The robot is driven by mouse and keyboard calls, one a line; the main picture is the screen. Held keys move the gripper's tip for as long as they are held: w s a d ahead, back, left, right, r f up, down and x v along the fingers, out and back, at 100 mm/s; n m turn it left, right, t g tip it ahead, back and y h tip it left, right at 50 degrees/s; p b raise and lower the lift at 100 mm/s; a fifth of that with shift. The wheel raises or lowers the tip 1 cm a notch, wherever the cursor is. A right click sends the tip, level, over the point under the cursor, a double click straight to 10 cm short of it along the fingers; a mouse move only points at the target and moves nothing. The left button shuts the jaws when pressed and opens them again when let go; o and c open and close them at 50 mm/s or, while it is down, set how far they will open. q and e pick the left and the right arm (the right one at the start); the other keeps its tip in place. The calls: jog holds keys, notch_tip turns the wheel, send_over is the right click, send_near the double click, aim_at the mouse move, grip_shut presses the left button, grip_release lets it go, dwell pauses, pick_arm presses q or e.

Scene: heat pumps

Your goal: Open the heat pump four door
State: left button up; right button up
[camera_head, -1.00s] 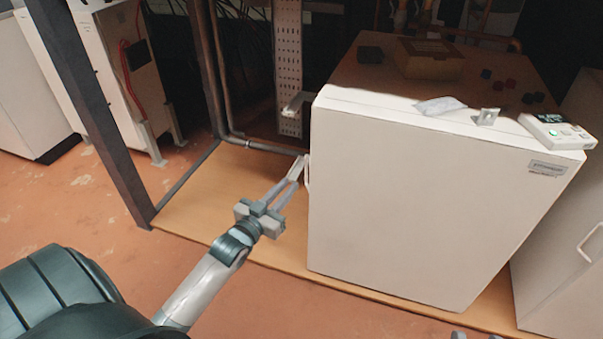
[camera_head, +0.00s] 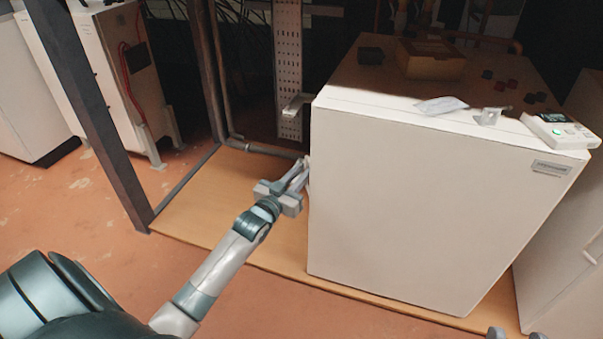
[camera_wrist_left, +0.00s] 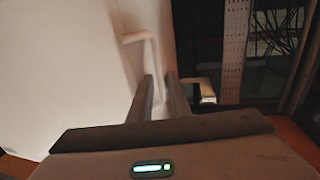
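The heat pump four door seems to be the large white front panel (camera_head: 430,200) of the cabinet. Its left edge carries a pale handle, mostly hidden behind my gripper in the head view. In the left wrist view the bent handle bar (camera_wrist_left: 135,38) runs down between the fingers of my left gripper (camera_wrist_left: 160,80). My left gripper (camera_head: 302,172) is at the panel's left edge, its fingers apart around the bar; contact is unclear. My right gripper (camera_head: 517,334) shows only two separated fingertips at the bottom edge, away from the handle.
A white packet (camera_head: 441,105), a small metal bracket (camera_head: 489,116) and a controller (camera_head: 558,130) lie on top of the cabinet. A dark post (camera_head: 85,110) stands left. Another white cabinet (camera_head: 562,270) is close on the right.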

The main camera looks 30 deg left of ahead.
pick_arm(q)
grip_shut()
dwell(1.3)
